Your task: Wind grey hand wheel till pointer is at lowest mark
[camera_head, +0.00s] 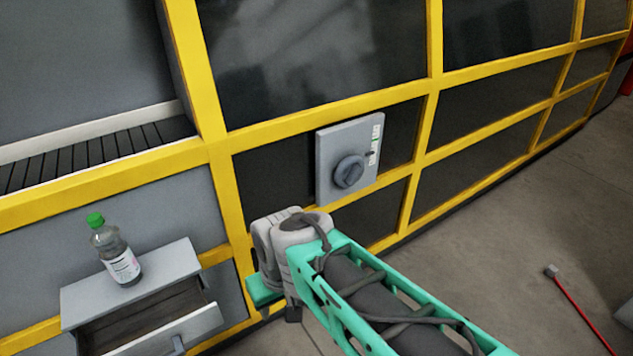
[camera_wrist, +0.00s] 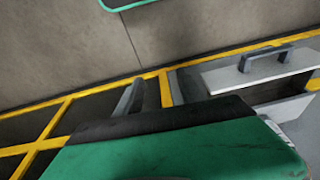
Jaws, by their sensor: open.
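The grey hand wheel (camera_head: 349,171) sits on a grey box (camera_head: 331,148) fixed to the yellow-framed machine front. A light strip of marks (camera_head: 376,140) runs upright at the box's right side, with a small dark pointer (camera_head: 370,154) beside it, around the middle or lower part; the exact mark is too small to read. My gripper (camera_wrist: 152,95) is open and empty in the wrist view, with two dark fingers apart. In the head view my wrist is below and left of the wheel, not touching it. The wheel is not in the wrist view.
An open drawer (camera_head: 160,325) juts out at lower left; its handle side also shows in the wrist view (camera_wrist: 262,66). A bottle with a green cap (camera_head: 115,252) stands on the drawer unit's top. A red-handled tool (camera_head: 580,312) lies on the floor at right. The floor before the panels is otherwise clear.

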